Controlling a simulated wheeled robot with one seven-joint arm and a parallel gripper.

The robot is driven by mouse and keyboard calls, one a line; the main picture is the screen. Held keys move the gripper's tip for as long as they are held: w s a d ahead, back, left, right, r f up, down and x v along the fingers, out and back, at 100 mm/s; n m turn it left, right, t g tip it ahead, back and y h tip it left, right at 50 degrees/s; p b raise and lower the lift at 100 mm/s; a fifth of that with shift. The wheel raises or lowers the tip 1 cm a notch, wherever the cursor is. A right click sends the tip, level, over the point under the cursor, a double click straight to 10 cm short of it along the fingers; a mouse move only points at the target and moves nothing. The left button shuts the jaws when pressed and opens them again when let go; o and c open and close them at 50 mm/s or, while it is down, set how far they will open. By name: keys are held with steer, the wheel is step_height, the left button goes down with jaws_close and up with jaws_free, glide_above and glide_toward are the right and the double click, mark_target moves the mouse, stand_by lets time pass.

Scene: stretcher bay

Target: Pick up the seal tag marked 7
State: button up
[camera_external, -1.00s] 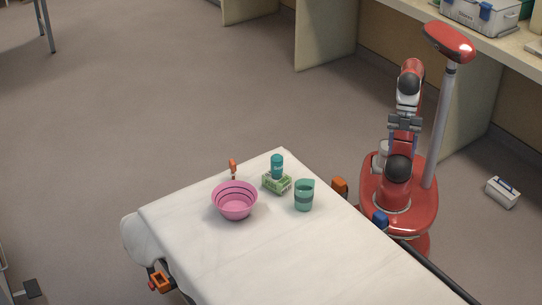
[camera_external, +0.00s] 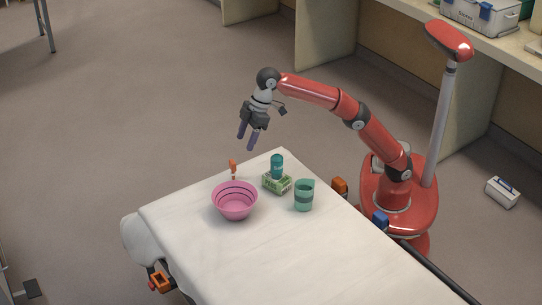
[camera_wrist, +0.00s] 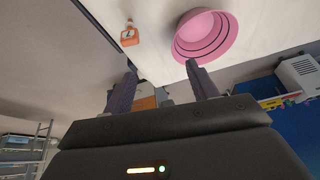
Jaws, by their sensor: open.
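A small orange tag (camera_external: 233,167) shows at the stretcher's far edge, just behind the pink bowl (camera_external: 235,202). In the wrist view the orange tag (camera_wrist: 130,38) has a dark mark on a pale patch, too small to read surely as a 7. My gripper (camera_external: 247,143) is open and empty, pointing down above and slightly right of the tag, clear of everything. In the wrist view the tag lies beyond and left of the gap between my fingers (camera_wrist: 161,72), and the pink bowl (camera_wrist: 203,36) lies beyond the right finger.
On the white stretcher (camera_external: 260,265) a teal bottle (camera_external: 277,165) stands at a green patterned box (camera_external: 277,184). A green cup (camera_external: 304,196) stands to their right. The stretcher's front part is clear.

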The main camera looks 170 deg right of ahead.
glide_above(233, 161)
steer(key=a, duration=0.1)
step_height(233, 161, down, 2)
steer(key=f, duration=0.1)
steer(key=shift+g, duration=0.3)
steer(key=shift+s+a+f, duration=0.1)
steer(key=shift+s+f, duration=0.05)
steer(key=shift+f, duration=1)
steer(key=shift+s+a+f, duration=0.1)
steer(key=shift+s+f, duration=0.05)
steer(key=shift+f, duration=1)
steer(key=b+x, duration=0.1)
steer(key=x, duration=0.6)
steer(key=shift+s+f+b, duration=0.1)
steer(key=shift+f+b, duration=0.3)
steer(key=shift+c, duration=0.5)
steer(key=c, duration=0.9)
